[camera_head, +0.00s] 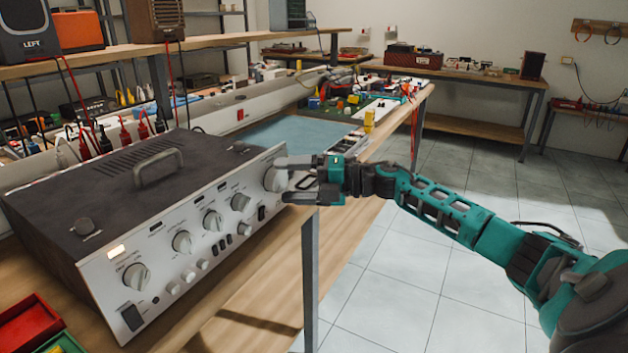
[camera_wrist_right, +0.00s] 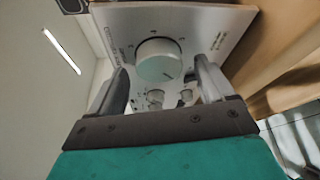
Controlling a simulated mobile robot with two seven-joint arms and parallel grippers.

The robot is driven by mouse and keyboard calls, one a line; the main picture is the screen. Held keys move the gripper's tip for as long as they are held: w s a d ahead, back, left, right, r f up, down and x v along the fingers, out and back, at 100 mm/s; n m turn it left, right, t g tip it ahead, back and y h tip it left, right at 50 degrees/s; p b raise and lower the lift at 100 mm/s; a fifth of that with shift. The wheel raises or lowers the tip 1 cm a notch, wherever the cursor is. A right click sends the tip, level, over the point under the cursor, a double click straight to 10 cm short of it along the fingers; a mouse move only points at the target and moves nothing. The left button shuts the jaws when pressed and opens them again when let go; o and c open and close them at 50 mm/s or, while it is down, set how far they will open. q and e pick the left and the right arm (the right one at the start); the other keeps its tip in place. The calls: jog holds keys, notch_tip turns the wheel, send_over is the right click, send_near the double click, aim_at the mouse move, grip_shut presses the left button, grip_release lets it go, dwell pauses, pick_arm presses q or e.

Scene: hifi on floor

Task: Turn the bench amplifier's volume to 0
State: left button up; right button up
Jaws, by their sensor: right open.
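The bench amplifier (camera_head: 170,210) stands on the wooden bench, with a dark top, a carry handle and a silver front panel of knobs. Its large knob (camera_head: 276,178) is at the right end of the panel. My right gripper (camera_head: 290,176) is at this knob. In the right wrist view the large knob (camera_wrist_right: 158,58) lies ahead between the two open fingers (camera_wrist_right: 160,85), with gaps visible at its sides. I cannot tell whether either finger touches it. The lettering near the knob is too small to read. My left gripper is not in view.
The bench (camera_head: 240,310) has bare wood in front of the amplifier. Red and green bins (camera_head: 30,325) sit at the lower left. A speaker marked LEFT (camera_head: 28,30) stands on the shelf above. Cables hang behind the amplifier. Tiled floor (camera_head: 385,270) is clear to the right.

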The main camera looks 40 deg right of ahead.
pick_arm(q)
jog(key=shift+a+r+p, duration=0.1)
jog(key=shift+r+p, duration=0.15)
jog(key=shift+p, duration=0.05)
pick_arm(e)
jog(key=v, duration=1.2)
jog(key=shift+s, duration=0.2)
jog(key=shift+f, duration=0.1)
